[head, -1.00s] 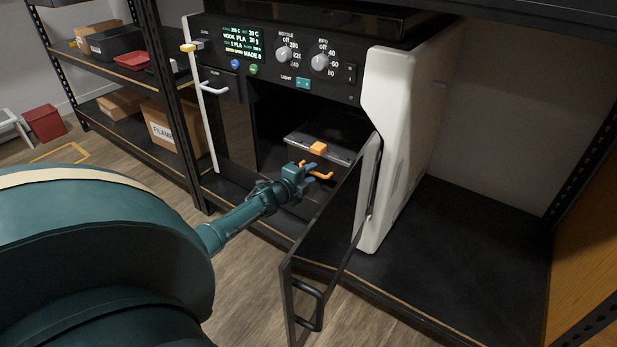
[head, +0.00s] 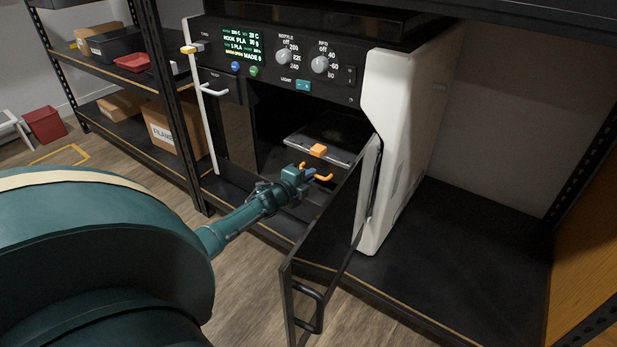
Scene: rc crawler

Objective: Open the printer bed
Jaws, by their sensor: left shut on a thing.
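The printer (head: 395,150) stands on the dark shelf, its dark front door (head: 335,245) swung open toward me. Inside its chamber the dark printer bed (head: 345,158) lies flat, with an orange block (head: 318,151) on its front part. An orange bar handle (head: 324,178) shows just below the front of the bed. My left gripper (head: 307,174) reaches in from the left at the chamber opening and is shut on the orange handle. The fingers hide part of the handle. My right gripper is not in view.
The open door with its black handle (head: 310,305) stands to the right of my left forearm. Control knobs (head: 320,64) sit above the chamber. A shelf rack with boxes (head: 160,128) is at the left. The shelf right of the printer is clear.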

